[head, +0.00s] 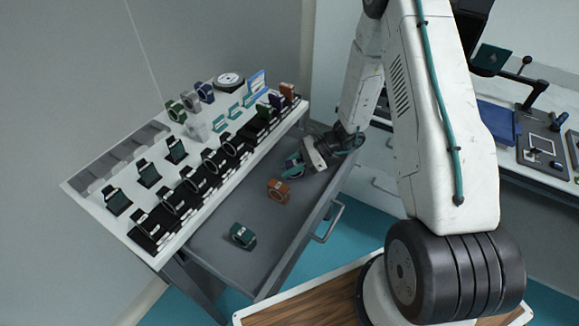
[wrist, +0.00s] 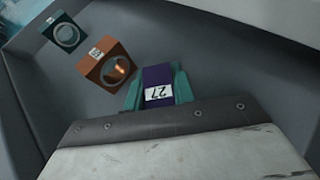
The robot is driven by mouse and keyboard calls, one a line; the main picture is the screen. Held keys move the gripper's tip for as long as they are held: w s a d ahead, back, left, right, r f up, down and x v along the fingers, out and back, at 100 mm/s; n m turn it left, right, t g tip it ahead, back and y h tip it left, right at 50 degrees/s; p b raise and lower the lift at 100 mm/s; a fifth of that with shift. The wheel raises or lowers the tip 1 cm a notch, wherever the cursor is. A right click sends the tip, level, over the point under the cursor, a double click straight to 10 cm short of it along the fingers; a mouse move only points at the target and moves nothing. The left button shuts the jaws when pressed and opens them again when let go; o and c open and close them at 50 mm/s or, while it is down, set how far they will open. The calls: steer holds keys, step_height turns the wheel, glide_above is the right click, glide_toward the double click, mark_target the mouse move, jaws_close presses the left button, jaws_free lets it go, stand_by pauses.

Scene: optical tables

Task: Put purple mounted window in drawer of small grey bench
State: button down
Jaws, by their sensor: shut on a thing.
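The purple mounted window (wrist: 158,78) shows in the wrist view with a white label reading 27. My gripper (wrist: 158,93) is shut on it, with a teal finger on each side. In the head view my gripper (head: 296,170) is inside the open drawer (head: 265,215) of the small grey bench (head: 78,186), at the drawer's far end. The purple window (head: 292,161) is partly hidden there by my gripper. I cannot tell whether it touches the drawer floor.
An orange mount (head: 278,190) and a dark teal mount (head: 242,235) stand in the drawer. The orange one is close beside the held window. Several mounts and holders crowd the bench top. The drawer's front handle (head: 328,222) sticks out. The drawer floor has free room.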

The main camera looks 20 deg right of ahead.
steer(key=c, duration=1.2)
jaws_free()
steer(key=shift+o, duration=0.2)
